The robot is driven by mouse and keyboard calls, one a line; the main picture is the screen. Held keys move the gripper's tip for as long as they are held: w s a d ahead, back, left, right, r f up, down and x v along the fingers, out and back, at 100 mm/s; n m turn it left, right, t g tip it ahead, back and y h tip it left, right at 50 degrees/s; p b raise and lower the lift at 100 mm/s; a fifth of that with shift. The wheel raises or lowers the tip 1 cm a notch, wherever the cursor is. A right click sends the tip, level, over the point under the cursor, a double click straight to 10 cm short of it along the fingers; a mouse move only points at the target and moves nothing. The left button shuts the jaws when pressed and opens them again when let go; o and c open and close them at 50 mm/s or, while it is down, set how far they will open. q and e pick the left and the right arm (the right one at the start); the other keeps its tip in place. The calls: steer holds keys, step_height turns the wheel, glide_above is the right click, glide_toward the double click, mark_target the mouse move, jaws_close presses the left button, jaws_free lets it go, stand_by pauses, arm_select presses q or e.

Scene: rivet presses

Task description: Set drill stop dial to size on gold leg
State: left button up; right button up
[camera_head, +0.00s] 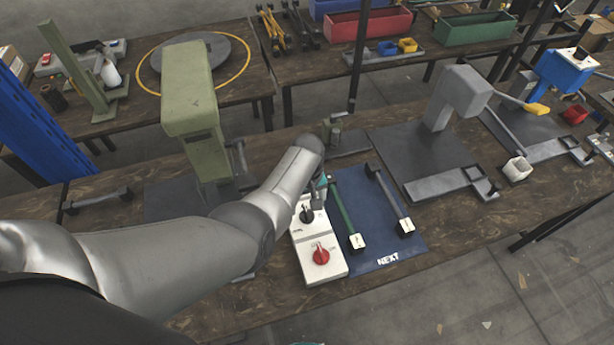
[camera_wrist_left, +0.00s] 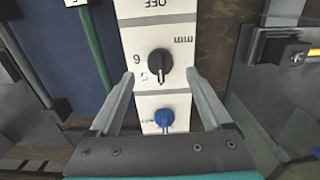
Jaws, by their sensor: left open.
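A white control box (camera_head: 318,250) stands on the bench with a black dial (camera_head: 307,215) and a red knob (camera_head: 321,255). In the left wrist view the black dial (camera_wrist_left: 158,64) sits between "6" and "mm" marks, its narrow end towards the bottom of the picture. A blue knob (camera_wrist_left: 164,119) is below it. My left gripper (camera_wrist_left: 159,76) is open, with its fingertips on either side of the dial and no clear contact. In the head view its fingers are largely hidden by my arm. Slim yellow legs (camera_head: 270,30) lie on the back bench.
A blue mat (camera_head: 383,262) marked NEXT lies right of the box, holding a green bar (camera_head: 344,215) and a grey bar (camera_head: 391,200). A green press (camera_head: 195,110) stands left, a grey press (camera_head: 458,95) right. Bare bench lies in front of the mat.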

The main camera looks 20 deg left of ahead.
mark_target(307, 213)
arm_select(q)
step_height(307, 213, up, 11)
steer(key=p, duration=0.3)
stand_by(0.6)
